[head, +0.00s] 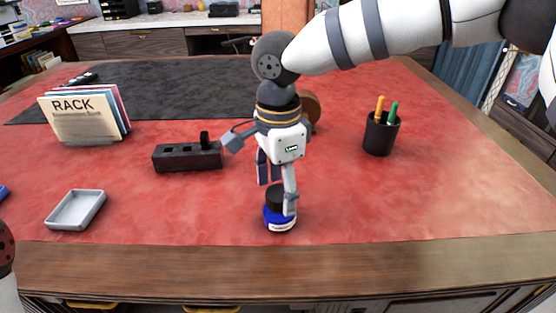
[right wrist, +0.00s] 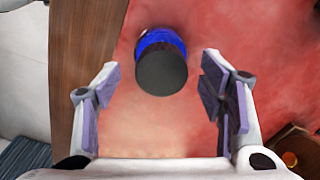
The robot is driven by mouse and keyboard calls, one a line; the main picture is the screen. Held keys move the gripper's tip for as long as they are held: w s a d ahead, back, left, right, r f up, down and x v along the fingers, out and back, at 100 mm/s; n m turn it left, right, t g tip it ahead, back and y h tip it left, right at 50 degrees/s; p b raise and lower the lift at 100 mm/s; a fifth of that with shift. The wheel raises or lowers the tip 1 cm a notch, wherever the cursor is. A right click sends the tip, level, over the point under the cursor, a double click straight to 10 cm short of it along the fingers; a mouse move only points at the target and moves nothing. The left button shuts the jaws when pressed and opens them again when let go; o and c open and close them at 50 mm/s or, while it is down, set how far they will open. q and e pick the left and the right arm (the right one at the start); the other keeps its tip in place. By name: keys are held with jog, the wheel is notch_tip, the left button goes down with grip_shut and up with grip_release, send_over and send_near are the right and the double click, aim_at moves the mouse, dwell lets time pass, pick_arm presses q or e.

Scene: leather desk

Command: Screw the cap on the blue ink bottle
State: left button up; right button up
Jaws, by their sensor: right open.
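The blue ink bottle (head: 279,223) stands upright near the front edge of the desk, with a pale label on its front. A black cap (head: 274,194) sits on top of it; whether it is threaded tight cannot be told. In the right wrist view the bottle (right wrist: 160,42) shows blue behind the dark round cap (right wrist: 162,73). My right gripper (head: 278,188) points down over the bottle, partly covering it and the cap. Its open fingers (right wrist: 157,82) lie on either side of the cap in the wrist view, with gaps on both sides. My left gripper is out of view.
A dark slotted block (head: 188,156) lies left of the gripper. A grey tray (head: 76,211) is at front left, a book rack (head: 84,117) behind it. A pen cup (head: 380,136) stands at right. A brown round object (head: 312,108) is partly hidden behind my gripper. The right front is clear.

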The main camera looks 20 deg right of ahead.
jog(key=shift+f, duration=0.45)
jog(key=c, duration=1.2)
